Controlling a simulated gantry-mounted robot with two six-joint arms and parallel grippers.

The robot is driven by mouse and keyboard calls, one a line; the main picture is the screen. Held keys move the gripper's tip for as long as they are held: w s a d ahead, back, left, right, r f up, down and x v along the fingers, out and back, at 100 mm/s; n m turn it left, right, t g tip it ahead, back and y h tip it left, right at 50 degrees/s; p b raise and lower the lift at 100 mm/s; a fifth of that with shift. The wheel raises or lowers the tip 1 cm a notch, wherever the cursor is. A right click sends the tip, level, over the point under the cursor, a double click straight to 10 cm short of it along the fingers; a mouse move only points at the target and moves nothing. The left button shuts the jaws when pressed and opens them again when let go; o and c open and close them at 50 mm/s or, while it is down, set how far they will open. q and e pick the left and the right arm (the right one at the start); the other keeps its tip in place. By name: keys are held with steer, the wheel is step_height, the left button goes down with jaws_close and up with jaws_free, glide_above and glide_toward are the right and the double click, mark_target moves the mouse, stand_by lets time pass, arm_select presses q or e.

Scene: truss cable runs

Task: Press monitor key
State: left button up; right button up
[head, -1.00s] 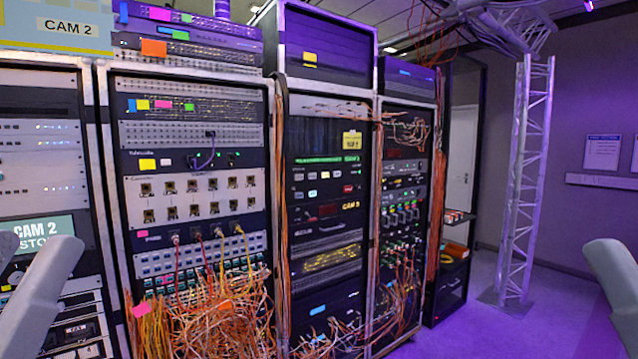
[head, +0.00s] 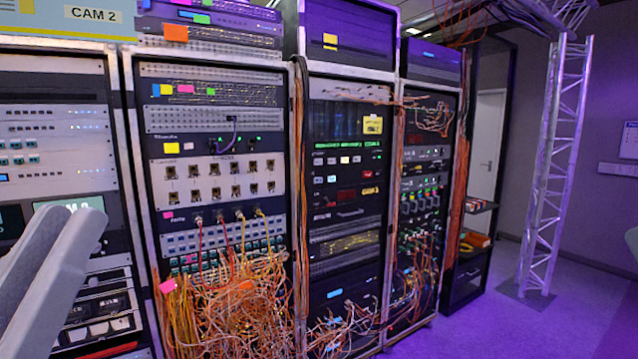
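My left gripper (head: 72,215) is at the lower left, in front of the left rack. Its two pale grey fingers stand apart at the tips, with nothing seen held between them. Small lit keys (head: 22,160) are on the left rack's panels above. The centre rack has a row of pale and red keys (head: 332,161). I cannot tell which is the monitor key. Only a pale sliver of my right gripper or arm (head: 632,243) shows at the right edge.
A patch rack (head: 220,170) with tangled orange cables (head: 235,310) stands right of the left rack. More cables hang over the racks further right. A CAM 2 sign (head: 93,15) is at the top left. A metal truss (head: 552,170) stands on open purple floor (head: 480,330).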

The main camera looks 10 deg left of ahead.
arm_select(q)
jaws_close()
stand_by(1.4)
